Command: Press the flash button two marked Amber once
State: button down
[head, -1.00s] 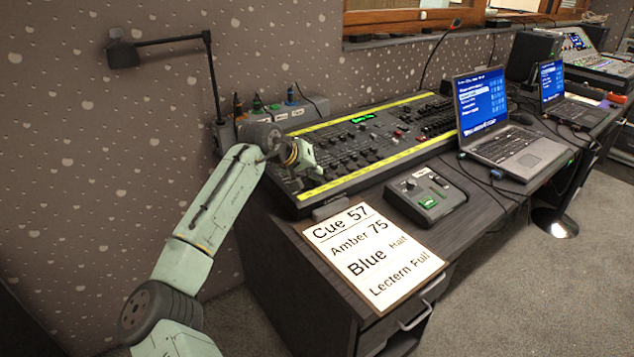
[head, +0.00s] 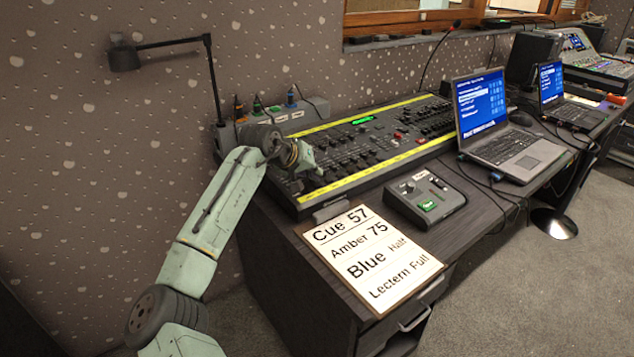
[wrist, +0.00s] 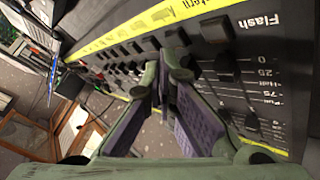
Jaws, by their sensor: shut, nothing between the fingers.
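The lighting desk (head: 365,140) lies on the dark table, with rows of black faders and buttons and yellow label strips. My gripper (head: 308,172) is over its near left end. In the wrist view my gripper (wrist: 164,65) is shut and empty, its tips close to the row of black flash buttons (wrist: 217,30) along the yellow strip (wrist: 160,14). The word Flash is printed beside that row, and part of "Lectern" shows on the strip. The Amber mark is not readable, so I cannot tell which button is two. Contact cannot be told.
A cue card (head: 372,257) reading Cue 57, Amber 75, Blue Half, Lectern Full lies at the table front. A small control box (head: 424,196) and a laptop (head: 515,155) stand to the right. A lamp arm (head: 212,80) rises behind my arm.

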aim_at(316, 185)
jog(key=shift+r, duration=0.3)
jog(key=r+p, duration=0.4)
jog(key=r, duration=0.1)
jog(key=shift+s+d, duration=0.15)
jog(key=shift+s, duration=0.05)
dwell(0.6)
